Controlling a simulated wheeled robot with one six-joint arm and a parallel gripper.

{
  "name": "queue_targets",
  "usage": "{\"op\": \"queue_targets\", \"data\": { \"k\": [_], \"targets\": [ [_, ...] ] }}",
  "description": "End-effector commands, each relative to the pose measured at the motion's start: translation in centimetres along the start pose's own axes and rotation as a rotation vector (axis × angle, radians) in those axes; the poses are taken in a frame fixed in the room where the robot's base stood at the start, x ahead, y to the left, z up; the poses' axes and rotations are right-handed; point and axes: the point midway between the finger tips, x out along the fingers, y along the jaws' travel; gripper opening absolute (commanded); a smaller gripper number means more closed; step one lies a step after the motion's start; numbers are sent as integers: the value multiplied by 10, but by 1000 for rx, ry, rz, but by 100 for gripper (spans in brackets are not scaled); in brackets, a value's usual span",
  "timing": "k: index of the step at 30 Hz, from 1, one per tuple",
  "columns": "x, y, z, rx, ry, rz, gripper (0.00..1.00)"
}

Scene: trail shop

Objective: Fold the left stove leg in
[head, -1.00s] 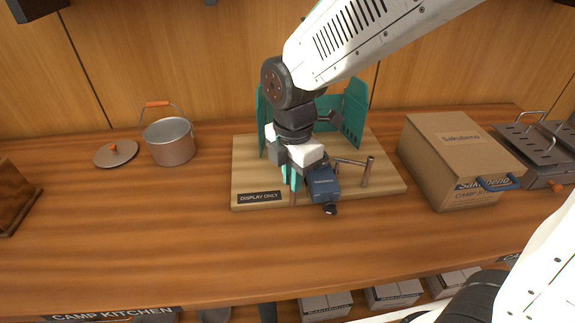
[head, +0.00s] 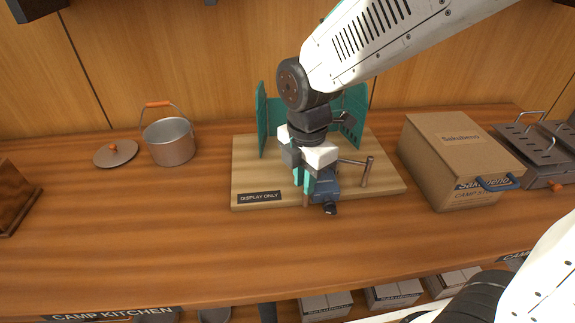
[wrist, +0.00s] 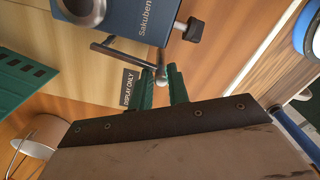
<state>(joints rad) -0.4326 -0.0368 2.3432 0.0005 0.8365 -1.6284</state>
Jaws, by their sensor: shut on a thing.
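The blue stove (head: 326,186) stands on a wooden display board (head: 248,178); my arm hides much of it from the head camera. My gripper (head: 304,184) is low over the board's front, at the stove's left. Its green fingers (wrist: 162,88) are shut on the left stove leg, a thin metal rod (wrist: 120,54) with its tip between them in the wrist view. A bit of this leg (head: 306,201) shows below the fingers in the head view, close beside the blue body. The right leg (head: 366,173) sticks out to the right with an upright end.
A green windscreen (head: 262,120) stands behind the stove. A pot (head: 170,143) and its lid (head: 116,153) are at the left, a cardboard box (head: 440,165) at the right. A "DISPLAY ONLY" label (head: 259,197) is on the board's front. The counter in front is clear.

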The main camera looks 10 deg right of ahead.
Motion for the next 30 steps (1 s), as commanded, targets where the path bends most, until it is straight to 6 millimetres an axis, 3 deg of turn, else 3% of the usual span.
{"op": "queue_targets", "data": {
  "k": [2, 3, 6, 17, 30],
  "targets": [
    [-1, -2, 5, 2, -2, 3, 5],
    [-1, -2, 5, 0, -2, 4, 23],
    [0, -2, 5, 0, -1, 3, 49],
    [-7, -2, 4, 0, -1, 4, 49],
    [-68, -2, 4, 0, -1, 5, 49]
  ]
}}
